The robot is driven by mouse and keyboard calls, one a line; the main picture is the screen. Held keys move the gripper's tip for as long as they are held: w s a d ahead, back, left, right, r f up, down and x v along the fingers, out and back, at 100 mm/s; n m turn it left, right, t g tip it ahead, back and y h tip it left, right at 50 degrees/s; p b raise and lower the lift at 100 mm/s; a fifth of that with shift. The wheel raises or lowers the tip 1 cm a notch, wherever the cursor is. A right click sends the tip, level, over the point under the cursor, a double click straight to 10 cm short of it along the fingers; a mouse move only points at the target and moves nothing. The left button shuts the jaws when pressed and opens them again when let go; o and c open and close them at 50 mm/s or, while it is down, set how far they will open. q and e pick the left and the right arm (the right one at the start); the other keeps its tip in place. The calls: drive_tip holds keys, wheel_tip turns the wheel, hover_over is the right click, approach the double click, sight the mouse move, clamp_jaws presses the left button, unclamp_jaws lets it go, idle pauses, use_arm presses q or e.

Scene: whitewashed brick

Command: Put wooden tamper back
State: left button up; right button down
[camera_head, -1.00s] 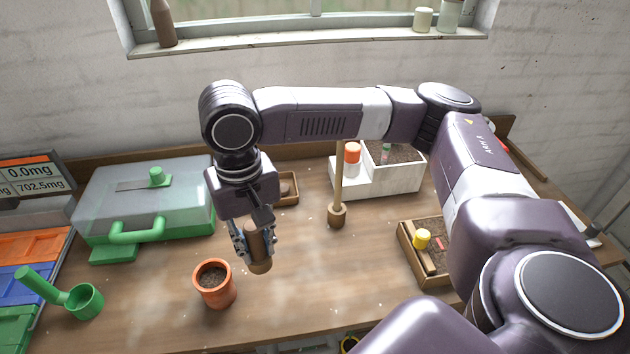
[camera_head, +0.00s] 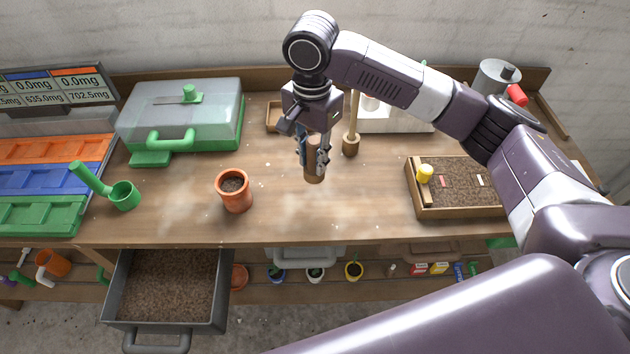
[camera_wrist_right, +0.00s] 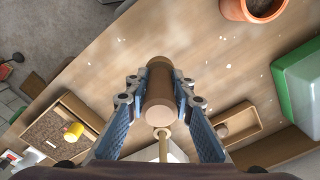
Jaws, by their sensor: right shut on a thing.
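My right gripper (camera_head: 314,158) is shut on the wooden tamper (camera_head: 314,173), a brown cylinder with a paler end. It holds the tamper roughly upright above the bench, right of the terracotta pot (camera_head: 234,191). In the right wrist view, the fingers of the right gripper (camera_wrist_right: 165,100) flank the tamper (camera_wrist_right: 160,104). A small wooden tray (camera_head: 274,117) lies behind the gripper, partly hidden by it. The tray (camera_wrist_right: 254,128) also shows in the wrist view, with a small round object in it. My left gripper is not in view.
A tall stick with a wooden foot (camera_head: 351,145) stands close right of the gripper. A green case with a clear lid (camera_head: 185,110) stands back left. A soil box (camera_head: 430,209) sits at right. An open soil drawer (camera_head: 208,325) juts out below. The bench front middle is clear.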

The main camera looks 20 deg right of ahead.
sight(313, 142)
wheel_tip(313, 142, down, 9)
drive_tip(key=shift+s+f+p, duration=0.1)
drive_tip(key=shift+p, duration=0.55)
drive_tip(key=c, duration=1.7)
unclamp_jaws()
drive_tip(key=shift+o, duration=0.2)
drive_tip(key=shift+r, duration=0.25)
wheel_tip(313, 142, up, 12)
drive_tip(key=b, duration=0.2)
drive_tip(key=shift+f+b, duration=0.15)
drive_tip(key=shift+b, duration=0.25)
